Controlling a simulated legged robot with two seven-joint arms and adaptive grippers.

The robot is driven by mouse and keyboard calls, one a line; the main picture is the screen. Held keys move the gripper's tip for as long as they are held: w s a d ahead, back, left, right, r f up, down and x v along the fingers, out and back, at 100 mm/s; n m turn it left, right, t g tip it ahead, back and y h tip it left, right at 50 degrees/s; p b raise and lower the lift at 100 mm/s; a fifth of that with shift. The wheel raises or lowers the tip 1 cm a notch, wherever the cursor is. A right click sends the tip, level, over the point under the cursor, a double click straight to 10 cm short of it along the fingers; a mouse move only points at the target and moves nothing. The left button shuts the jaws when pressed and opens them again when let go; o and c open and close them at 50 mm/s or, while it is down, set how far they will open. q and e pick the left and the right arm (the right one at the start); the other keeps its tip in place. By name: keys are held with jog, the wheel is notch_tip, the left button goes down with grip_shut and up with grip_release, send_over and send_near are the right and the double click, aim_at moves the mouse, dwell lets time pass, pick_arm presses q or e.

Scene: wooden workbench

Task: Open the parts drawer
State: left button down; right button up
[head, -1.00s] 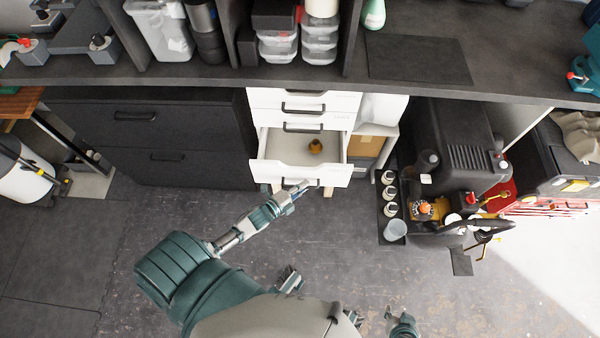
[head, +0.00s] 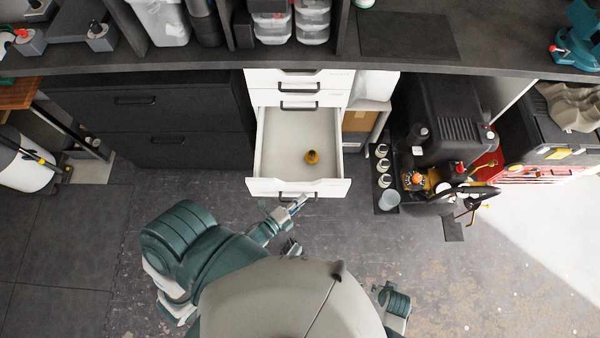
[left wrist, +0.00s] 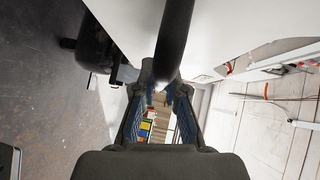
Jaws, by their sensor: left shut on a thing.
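The parts drawer (head: 278,150) is white and stands pulled well out of the white drawer unit in the head view. Its deep tray is visible from above. A small amber-brown part (head: 311,157) lies inside near the front right. My left gripper (head: 297,204) is at the drawer's front panel, shut on its black handle (head: 284,194). In the left wrist view the dark handle bar (left wrist: 175,42) runs between the fingers, beside the white drawer front (left wrist: 225,35). My right gripper cannot be made out.
Two shut drawers (head: 299,78) sit above the open one. A dark cabinet (head: 165,125) stands at left. A black compressor (head: 455,110) and a tray of bottles (head: 386,203) stand at right. The floor (head: 440,280) in front is mostly clear.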

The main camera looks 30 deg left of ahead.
pick_arm(q)
jog(key=shift+s+f, duration=0.2)
jog(key=c, duration=1.2)
grip_release()
jog(key=shift+w, duration=0.15)
jog(key=shift+r, duration=0.1)
jog(key=v, duration=1.2)
